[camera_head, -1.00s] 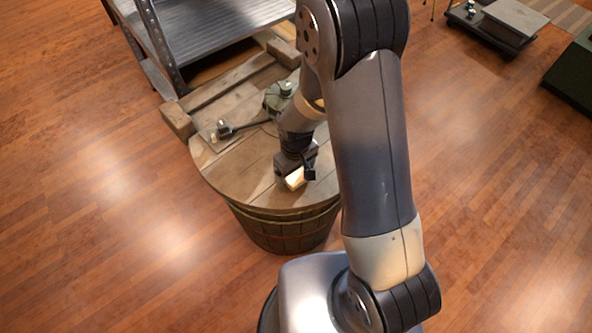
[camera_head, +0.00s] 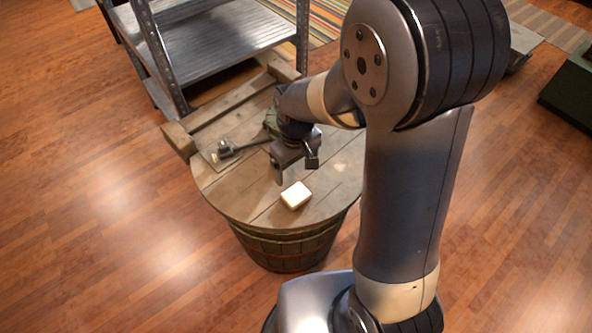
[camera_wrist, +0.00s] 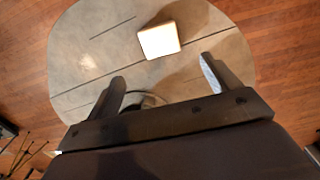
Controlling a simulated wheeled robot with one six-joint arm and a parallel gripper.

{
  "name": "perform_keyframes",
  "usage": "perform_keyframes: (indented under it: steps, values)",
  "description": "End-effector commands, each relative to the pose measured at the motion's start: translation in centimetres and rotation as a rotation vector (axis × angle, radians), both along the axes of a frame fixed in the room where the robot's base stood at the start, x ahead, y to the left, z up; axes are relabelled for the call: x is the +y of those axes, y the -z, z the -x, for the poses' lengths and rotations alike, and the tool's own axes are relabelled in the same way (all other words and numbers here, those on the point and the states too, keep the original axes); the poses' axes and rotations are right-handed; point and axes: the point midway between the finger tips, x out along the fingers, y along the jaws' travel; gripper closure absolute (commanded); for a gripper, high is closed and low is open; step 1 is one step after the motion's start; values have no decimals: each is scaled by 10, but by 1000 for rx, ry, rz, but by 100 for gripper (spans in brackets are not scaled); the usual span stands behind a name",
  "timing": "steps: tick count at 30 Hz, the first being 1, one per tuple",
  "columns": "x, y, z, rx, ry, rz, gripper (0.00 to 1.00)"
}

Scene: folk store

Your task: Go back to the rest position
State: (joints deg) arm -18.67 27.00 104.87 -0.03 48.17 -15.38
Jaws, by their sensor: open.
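My gripper (camera_head: 294,172) is open and empty above the round wooden barrel top (camera_head: 237,203). Its two fingers are spread apart in the wrist view (camera_wrist: 162,92). A small cream-white block (camera_head: 296,195) lies on the barrel top, in front of the gripper in the head view and apart from it. In the wrist view the block (camera_wrist: 159,40) lies beyond the fingertips, touching neither finger. My arm hides the right side of the barrel top in the head view.
A dark long-handled tool (camera_head: 230,150) lies at the barrel top's back left. A wooden pallet (camera_head: 225,107) and a metal shelf rack (camera_head: 215,45) stand behind. A dark green box (camera_head: 570,95) is at the far right. The wooden floor (camera_head: 90,230) at left is clear.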

Motion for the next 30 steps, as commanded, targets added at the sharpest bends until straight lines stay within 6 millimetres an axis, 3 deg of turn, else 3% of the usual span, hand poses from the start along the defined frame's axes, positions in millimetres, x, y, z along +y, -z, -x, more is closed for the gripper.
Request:
perform_keyframes:
  steps: [14, 30]
  values:
    - [0, 8, 0, 3, 0, 1, 16]
    - [0, 96, 1, 5, 0, 2, 16]
